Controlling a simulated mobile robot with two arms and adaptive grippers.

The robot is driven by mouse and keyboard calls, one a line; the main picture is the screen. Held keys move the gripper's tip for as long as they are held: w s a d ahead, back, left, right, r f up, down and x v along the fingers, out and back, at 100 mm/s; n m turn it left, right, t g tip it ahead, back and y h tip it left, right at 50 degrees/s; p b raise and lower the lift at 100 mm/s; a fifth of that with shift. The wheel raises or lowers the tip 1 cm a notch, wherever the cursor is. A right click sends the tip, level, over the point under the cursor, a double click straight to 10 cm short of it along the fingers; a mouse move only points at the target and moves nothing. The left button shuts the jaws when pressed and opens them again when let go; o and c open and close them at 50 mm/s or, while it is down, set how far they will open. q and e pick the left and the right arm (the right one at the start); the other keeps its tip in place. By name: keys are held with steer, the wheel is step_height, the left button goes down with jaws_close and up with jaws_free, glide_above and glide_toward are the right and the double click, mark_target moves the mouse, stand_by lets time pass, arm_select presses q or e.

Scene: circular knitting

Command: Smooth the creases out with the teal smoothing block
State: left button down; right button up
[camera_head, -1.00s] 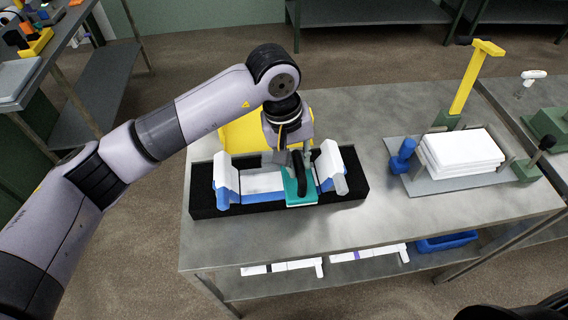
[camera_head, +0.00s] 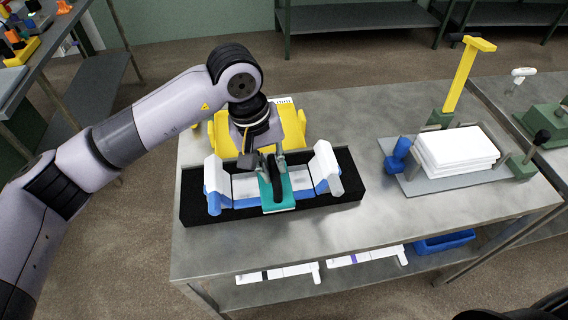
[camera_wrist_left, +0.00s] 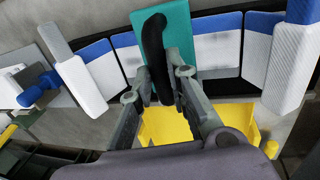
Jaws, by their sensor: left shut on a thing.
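The teal smoothing block (camera_head: 278,201) has a black upright handle (camera_head: 277,180) and rests on the white and blue knitted piece (camera_head: 243,188) lying in the black tray (camera_head: 345,190). My left gripper (camera_head: 264,166) is shut on the handle from above. In the left wrist view the teal block (camera_wrist_left: 172,35) sits across the middle of the cloth, with the gripper fingers (camera_wrist_left: 160,85) on either side of its black handle. White, ribbed end parts (camera_head: 327,160) stand up at both ends of the piece. The cloth under the block is hidden. My right gripper does not show.
The table front (camera_head: 400,225) is clear.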

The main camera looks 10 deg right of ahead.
arm_select(q)
steer(key=shift+a+f, duration=0.1)
steer(key=shift+a, duration=0.1)
steer(key=shift+a+b, duration=0.8)
steer(key=shift+a, duration=1.75)
steer(key=shift+d+b, duration=0.45)
steer(key=shift+d, duration=0.15)
steer(key=shift+d+b, duration=0.7)
steer(key=shift+d, duration=1.2)
steer(key=shift+a+f+b, duration=0.15)
steer(key=shift+a+b, duration=0.15)
steer(key=shift+a, duration=0.25)
steer(key=shift+a+b, duration=0.6)
steer(key=shift+a, duration=1.35)
steer(key=shift+r, duration=0.2)
